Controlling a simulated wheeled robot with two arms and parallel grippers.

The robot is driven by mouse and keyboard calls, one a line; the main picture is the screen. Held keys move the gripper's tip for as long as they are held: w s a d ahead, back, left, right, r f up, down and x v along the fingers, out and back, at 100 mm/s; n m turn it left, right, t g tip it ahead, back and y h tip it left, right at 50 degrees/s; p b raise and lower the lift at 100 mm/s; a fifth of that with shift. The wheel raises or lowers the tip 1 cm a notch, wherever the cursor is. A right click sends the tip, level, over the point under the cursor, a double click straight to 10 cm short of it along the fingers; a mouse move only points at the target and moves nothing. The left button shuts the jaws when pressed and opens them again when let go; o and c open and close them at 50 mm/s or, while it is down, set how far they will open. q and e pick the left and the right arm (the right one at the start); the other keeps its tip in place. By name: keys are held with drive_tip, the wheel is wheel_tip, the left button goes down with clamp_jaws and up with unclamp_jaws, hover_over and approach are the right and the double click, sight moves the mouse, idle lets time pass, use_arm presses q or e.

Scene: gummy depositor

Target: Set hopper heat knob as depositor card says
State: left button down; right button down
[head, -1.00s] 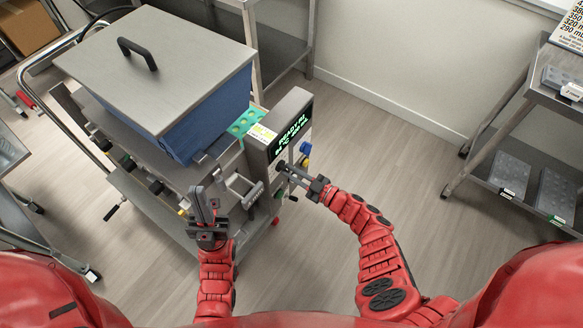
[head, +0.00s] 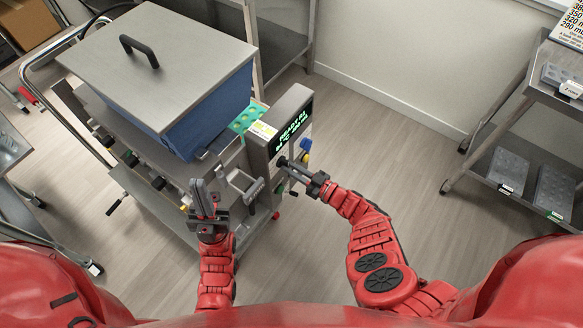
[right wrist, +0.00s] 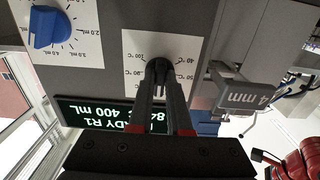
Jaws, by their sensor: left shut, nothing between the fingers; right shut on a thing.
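The black hopper heat knob (right wrist: 157,66) sits on a white dial plate (right wrist: 135,45) marked in °C, in the right wrist view. My right gripper (right wrist: 160,82) is shut on it; the fingers hide part of the knob, and I cannot tell its exact setting. In the head view my right gripper (head: 290,166) reaches the machine's side below the display (head: 292,130). The display's green text (right wrist: 95,112) includes "84" and "400 mL". My left gripper (head: 203,192) is shut and empty, beside the machine's front.
A blue mL knob (right wrist: 48,28) is close to the heat knob. A lever tagged "4 mm" (right wrist: 243,95) juts out on the other side. The lidded blue hopper (head: 205,110) stands behind. A cart with trays (head: 545,120) is at right; open floor lies between.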

drive_tip(key=c, duration=0.9)
unclamp_jaws()
drive_tip(key=shift+o, duration=0.2)
drive_tip(key=p+v, duration=0.1)
drive_tip(key=v, duration=1.6)
drive_tip(key=shift+d, duration=0.15)
drive_tip(key=shift+s, duration=0.1)
